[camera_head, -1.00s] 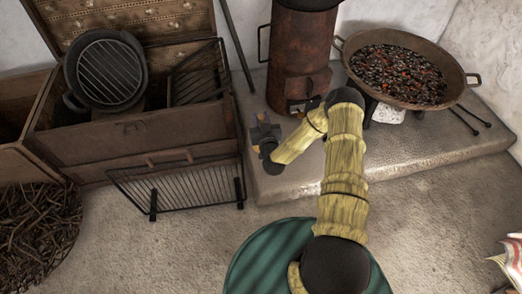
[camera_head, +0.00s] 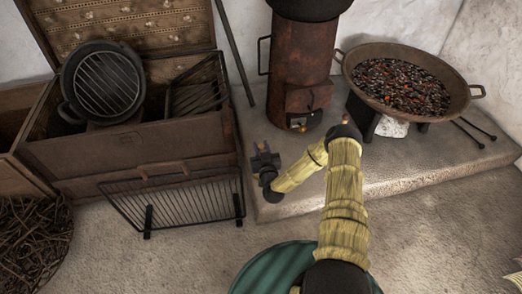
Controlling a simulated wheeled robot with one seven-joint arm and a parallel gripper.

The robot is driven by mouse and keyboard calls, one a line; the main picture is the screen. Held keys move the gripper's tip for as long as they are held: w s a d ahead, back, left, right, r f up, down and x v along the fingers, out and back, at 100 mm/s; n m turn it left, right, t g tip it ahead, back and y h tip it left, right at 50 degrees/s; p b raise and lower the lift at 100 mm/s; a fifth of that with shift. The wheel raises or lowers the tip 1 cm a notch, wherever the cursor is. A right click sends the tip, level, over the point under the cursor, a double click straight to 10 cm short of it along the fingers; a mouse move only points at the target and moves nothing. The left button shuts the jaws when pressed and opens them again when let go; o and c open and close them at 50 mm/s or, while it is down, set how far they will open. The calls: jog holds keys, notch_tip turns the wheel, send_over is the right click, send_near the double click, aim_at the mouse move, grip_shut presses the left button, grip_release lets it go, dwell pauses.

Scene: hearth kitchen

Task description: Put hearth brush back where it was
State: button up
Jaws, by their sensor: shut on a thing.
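My gripper (camera_head: 264,158) is at the left end of the stone hearth, just right of the wooden chest and left of the rusty stove. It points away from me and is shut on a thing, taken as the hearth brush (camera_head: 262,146). Only a small tan bit of it shows above the jaws; the rest is hidden by the gripper, so I cannot tell its tilt or whether it touches the hearth. The stone hearth (camera_head: 400,180) has bare room in front of the stove.
The rusty stove (camera_head: 303,65) stands behind my gripper. A pan of glowing coals (camera_head: 345,65) is to the right, with tongs (camera_head: 475,130) beside it. A wire rack (camera_head: 180,203) leans before the open chest (camera_head: 130,145). A dark rod (camera_head: 234,50) leans on the wall.

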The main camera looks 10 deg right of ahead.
jog(key=shift+f, duration=0.1)
jog(key=o, duration=1)
jog(key=shift+c, duration=0.2)
